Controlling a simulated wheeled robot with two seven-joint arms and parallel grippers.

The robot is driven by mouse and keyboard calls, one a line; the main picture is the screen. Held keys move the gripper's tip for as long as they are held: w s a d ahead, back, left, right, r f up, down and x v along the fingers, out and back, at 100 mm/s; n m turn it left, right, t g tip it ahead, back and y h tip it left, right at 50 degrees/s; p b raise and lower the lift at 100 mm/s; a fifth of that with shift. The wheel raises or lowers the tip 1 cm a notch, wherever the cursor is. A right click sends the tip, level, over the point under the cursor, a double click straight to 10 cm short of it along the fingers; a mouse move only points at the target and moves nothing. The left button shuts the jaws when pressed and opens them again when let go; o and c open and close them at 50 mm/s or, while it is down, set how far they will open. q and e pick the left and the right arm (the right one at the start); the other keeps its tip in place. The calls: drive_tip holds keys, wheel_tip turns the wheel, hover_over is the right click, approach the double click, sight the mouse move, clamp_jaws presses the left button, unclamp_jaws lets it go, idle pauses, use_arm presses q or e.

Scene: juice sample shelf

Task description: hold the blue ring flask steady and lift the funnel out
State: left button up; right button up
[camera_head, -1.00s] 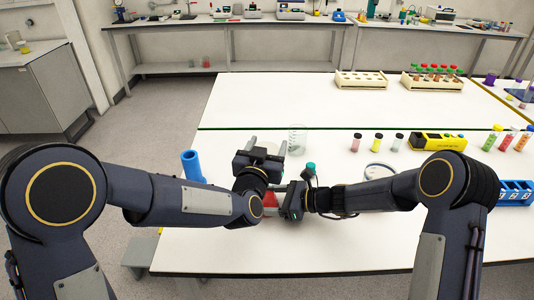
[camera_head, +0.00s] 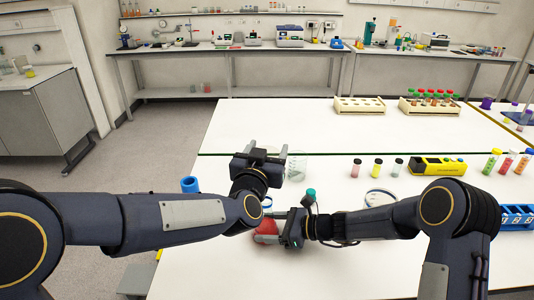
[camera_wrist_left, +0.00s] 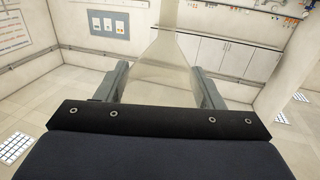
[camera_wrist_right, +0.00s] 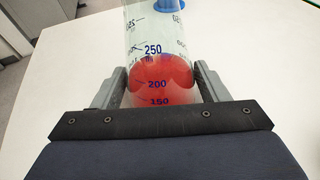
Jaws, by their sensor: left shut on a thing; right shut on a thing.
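The flask (camera_wrist_right: 158,75) is clear glass with blue volume marks and red liquid. My right gripper (camera_wrist_right: 155,88) is shut around its body and holds it. In the head view the red part (camera_head: 266,228) shows beside my right gripper (camera_head: 285,230), with a bit of the blue ring (camera_head: 267,202) above. The funnel (camera_wrist_left: 165,65) is pale and see-through. It sits between the fingers of my left gripper (camera_wrist_left: 165,88), which is shut on it. In the head view my left gripper (camera_head: 257,160) is above the flask. My left arm hides whether the funnel's stem is clear of the neck.
A blue cylinder (camera_head: 190,185) stands at the table's left edge. Small vials (camera_head: 376,168), a yellow box (camera_head: 438,166) and a dish (camera_head: 381,197) are to the right.

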drive_tip(key=o, duration=0.8)
drive_tip(key=shift+o, duration=0.2)
drive_tip(key=shift+d, duration=0.1)
